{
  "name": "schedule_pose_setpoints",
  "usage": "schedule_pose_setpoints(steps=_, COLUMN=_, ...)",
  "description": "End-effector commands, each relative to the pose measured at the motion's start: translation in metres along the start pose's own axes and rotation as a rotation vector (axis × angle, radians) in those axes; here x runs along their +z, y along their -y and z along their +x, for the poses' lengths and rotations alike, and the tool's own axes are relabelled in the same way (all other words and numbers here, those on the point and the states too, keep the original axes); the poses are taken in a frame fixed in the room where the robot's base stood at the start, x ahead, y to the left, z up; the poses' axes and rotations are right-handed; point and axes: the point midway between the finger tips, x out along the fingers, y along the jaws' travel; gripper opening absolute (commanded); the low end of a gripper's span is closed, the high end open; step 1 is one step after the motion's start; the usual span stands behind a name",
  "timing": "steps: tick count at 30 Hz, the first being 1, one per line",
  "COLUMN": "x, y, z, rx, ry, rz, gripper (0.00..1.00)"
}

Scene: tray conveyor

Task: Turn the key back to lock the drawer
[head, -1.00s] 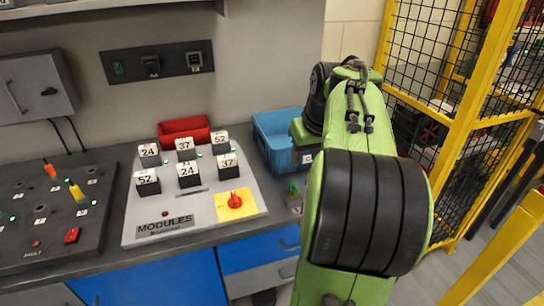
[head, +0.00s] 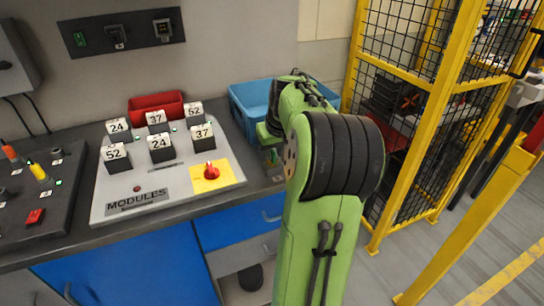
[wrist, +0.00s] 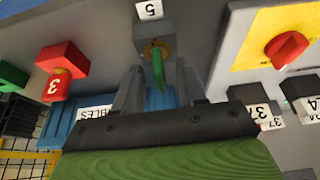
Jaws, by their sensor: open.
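In the wrist view, a green key (wrist: 158,70) sits in a brass-ringed lock (wrist: 156,48) on a grey block, beside a tag reading 5. My gripper (wrist: 160,82) is open, its two grey fingers on either side of the key with gaps showing; I cannot tell whether they touch it. Which one the key serves is unclear.
A red knob on a yellow plate (head: 226,184) sits on the modules panel (head: 108,190) with several numbered blocks. A blue bin (head: 246,97) stands at the back. A red piece marked 3 (wrist: 60,72) is near the lock. A yellow mesh fence (head: 440,100) stands right.

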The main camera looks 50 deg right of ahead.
Motion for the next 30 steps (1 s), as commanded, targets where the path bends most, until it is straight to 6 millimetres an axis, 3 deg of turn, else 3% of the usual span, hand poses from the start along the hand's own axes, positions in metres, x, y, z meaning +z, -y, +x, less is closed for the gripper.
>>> schedule_pose_setpoints(steps=8, x=-0.0006, y=0.0004, z=0.0032, rx=0.000, ry=-0.001, rz=-0.001, gripper=0.40)
schedule_pose_setpoints(steps=17, x=-0.0005, y=0.0003, z=0.0030, rx=0.000, ry=-0.001, rz=-0.001, gripper=0.00)
schedule_pose_setpoints(steps=30, x=-0.0012, y=0.0002, z=0.0017, rx=-0.050, ry=0.000, rz=-0.118, gripper=0.00)
